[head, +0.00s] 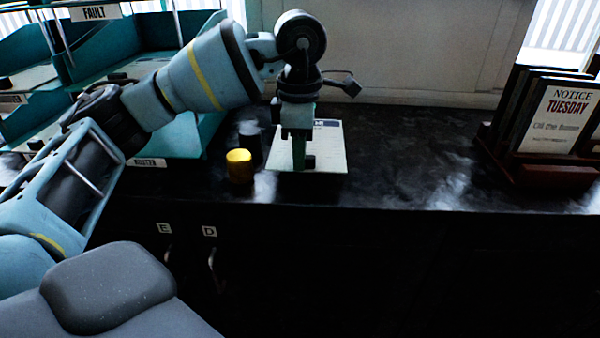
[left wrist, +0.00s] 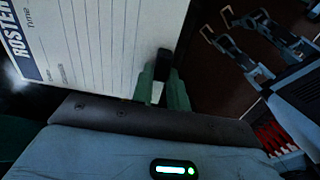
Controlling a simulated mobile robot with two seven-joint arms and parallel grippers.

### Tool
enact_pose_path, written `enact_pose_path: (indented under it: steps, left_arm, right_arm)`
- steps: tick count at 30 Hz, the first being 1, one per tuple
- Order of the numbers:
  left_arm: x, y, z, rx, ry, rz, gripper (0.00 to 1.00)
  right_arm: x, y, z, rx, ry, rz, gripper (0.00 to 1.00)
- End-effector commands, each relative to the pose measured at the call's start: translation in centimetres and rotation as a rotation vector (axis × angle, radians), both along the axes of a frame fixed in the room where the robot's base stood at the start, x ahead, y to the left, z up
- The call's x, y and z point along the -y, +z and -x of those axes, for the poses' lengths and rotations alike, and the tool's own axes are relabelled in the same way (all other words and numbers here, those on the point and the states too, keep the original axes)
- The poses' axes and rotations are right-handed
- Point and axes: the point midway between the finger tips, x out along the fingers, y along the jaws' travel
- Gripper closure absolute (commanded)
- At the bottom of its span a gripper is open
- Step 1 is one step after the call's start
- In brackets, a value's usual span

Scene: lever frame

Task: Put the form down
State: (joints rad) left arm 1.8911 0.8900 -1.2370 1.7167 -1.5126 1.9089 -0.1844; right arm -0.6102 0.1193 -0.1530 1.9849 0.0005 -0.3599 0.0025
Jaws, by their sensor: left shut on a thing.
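The form is a pale sheet or pad (head: 332,148) at the front of the dark counter in the head view. In the left wrist view the form (left wrist: 110,45) shows ruled lines and a blue band reading ROSTER. My left gripper (head: 303,160) points down at the form, and its fingers (left wrist: 164,88) are shut on the form's edge. The form looks nearly flat and close to the counter top; I cannot tell whether it touches it. The fingers hide a part of the form. My right gripper is not in view.
A yellow-topped cylinder (head: 239,166) and a dark one (head: 250,142) stand just left of the form. Teal trays (head: 185,135) fill the left. A rack of notices (head: 555,176) stands at the right. The counter (head: 410,165) between form and rack is clear.

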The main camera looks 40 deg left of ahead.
Motion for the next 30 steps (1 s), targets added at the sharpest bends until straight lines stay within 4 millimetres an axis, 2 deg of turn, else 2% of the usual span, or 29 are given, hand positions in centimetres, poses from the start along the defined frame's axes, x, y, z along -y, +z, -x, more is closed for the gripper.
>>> enact_pose_path:
  steps: [4, 12, 26, 27, 30]
  left_arm:
    - [0.0, -0.8, 0.0, -0.002, 0.000, -0.001, 1.00]
    - [0.0, -4.5, 0.0, -0.002, 0.000, -0.001, 1.00]
    - [0.0, -5.3, 0.0, -0.001, 0.001, 0.001, 1.00]
    - [0.0, -5.3, 0.0, 0.000, 0.001, 0.000, 0.81]
    - [0.0, -5.2, 0.0, 0.000, 0.001, 0.000, 0.68]
  right_arm:
    - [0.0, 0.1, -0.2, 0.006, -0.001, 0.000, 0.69]
    - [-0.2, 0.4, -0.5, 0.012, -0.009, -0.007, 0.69]
    - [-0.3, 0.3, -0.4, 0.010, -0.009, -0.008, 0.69]
    - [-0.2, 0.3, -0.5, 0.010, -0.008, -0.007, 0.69]
    - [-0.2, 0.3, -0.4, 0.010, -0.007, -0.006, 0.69]
